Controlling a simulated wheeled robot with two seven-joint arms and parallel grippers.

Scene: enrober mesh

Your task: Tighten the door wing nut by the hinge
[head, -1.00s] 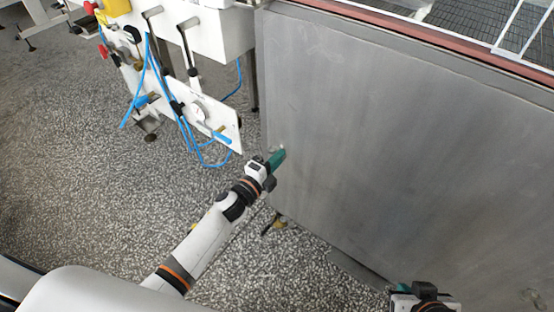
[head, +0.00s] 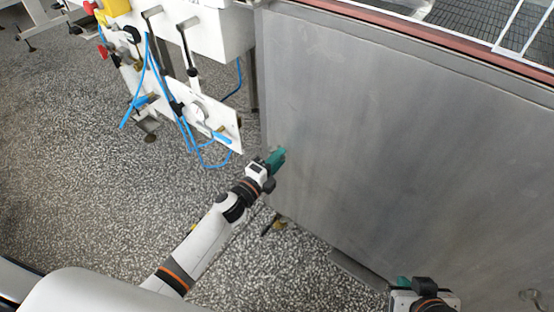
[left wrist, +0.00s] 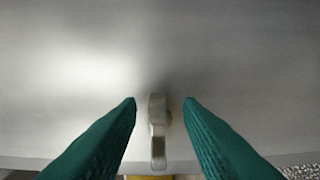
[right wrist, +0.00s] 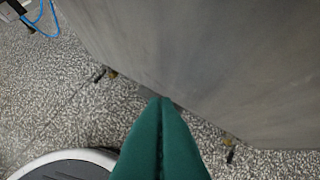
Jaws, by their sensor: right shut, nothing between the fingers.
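The metal wing nut (left wrist: 157,130) shows in the left wrist view against the grey door (left wrist: 230,60), its long side upright in the picture. My left gripper (left wrist: 160,101) is open, with a green finger on each side of the wing nut and a visible gap to each. In the head view, my left gripper (head: 275,160) is at the lower left edge of the steel door (head: 400,130) and hides most of the nut. My right gripper (right wrist: 162,101) is shut and empty, low near the door's bottom edge; it also shows in the head view (head: 403,282).
A white machine panel (head: 205,115) with blue hoses and levers stands left of the door. A mesh belt (head: 460,35) lies above the door's red-brown top edge. Speckled floor (head: 90,180) is clear at the left.

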